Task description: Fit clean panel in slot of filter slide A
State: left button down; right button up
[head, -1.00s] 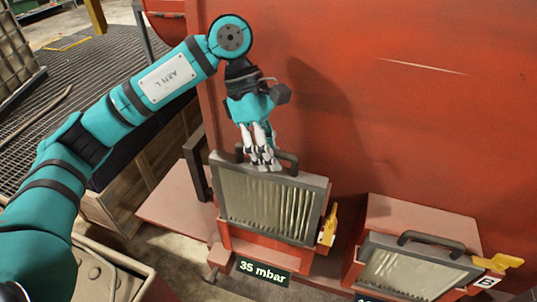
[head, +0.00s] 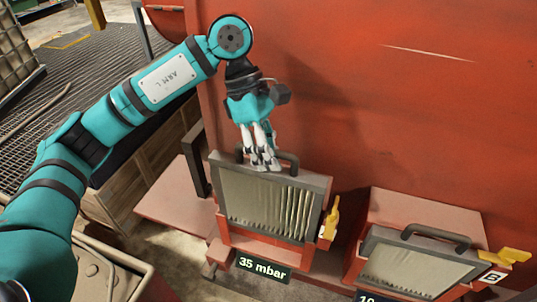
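My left gripper (head: 263,166) is shut on the black handle of the filter panel (head: 266,204), which has a grey frame and pale pleats. The panel stands upright, slightly tilted in the picture, at the red filter slide (head: 262,248) with the "35 mbar" sign (head: 263,268). Its lower edge is at the front of this slide, and I cannot tell how deep it sits in the slot. A yellow lever (head: 331,219) is at its right. The slide's letter is not readable. My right gripper is not in view.
Slide B with its own panel (head: 413,266), black handle and yellow lever (head: 508,256) stands at the lower right. The big red housing wall (head: 400,110) rises close behind. A metal grating (head: 60,110) and a beige bin (head: 125,287) are at the left.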

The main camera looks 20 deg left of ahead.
pick_arm(q)
jog(key=shift+f+b, duration=4.55)
jog(key=shift+f, duration=0.6)
jog(key=c, duration=2)
grip_release()
jog(key=shift+c, duration=0.2)
jog(key=o, duration=0.6)
jog(key=shift+o, duration=0.2)
send_near(268, 192)
jog(key=shift+w+a+r, duration=0.1)
jog(key=shift+w+a, duration=0.4)
jog(key=shift+w, duration=0.3)
